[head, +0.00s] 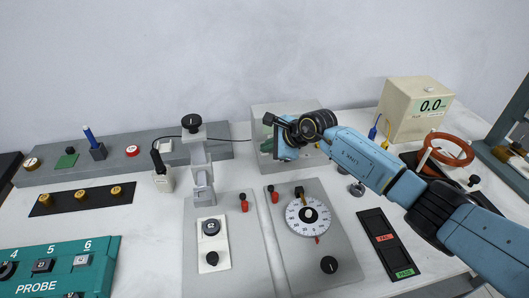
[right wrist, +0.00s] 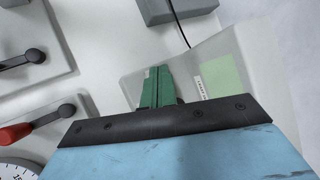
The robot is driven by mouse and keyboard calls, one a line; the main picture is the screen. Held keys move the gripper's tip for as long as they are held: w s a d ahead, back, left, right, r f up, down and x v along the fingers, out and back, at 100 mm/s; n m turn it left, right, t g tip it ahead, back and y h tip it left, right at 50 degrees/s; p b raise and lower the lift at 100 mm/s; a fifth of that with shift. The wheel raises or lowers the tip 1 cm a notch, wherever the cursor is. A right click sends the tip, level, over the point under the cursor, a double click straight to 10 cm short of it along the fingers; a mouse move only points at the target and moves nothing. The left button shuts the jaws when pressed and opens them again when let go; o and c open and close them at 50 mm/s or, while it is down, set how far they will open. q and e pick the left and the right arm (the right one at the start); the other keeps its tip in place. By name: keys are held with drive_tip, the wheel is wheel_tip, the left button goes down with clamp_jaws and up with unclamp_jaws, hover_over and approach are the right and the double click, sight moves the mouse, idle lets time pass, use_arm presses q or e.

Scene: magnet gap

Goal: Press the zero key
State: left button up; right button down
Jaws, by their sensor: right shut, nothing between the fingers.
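A beige meter box (head: 408,112) stands at the back right of the table in the head view. I cannot make out which one is a zero key. My right gripper (head: 267,143) is left of the meter, well apart from it, in front of a pale grey box at the back middle. In the right wrist view its green fingers (right wrist: 157,88) are together, with nothing between them. My left gripper is not in view.
A teal PROBE panel (head: 60,268) with numbered keys lies at the front left. A grey dial plate (head: 335,262) lies below my right arm. A red ring (head: 446,149) stands right of the arm, near the meter. A grey clamp stand (head: 202,170) rises left of centre.

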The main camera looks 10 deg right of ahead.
sight(268, 154)
idle(0.4)
drive_tip(key=shift+r+p, duration=0.55)
drive_tip(key=shift+r, duration=0.2)
wheel_tip(268, 154, up, 5)
drive_tip(key=p, duration=0.3)
drive_tip(key=shift+s+f, duration=0.1)
idle(0.7)
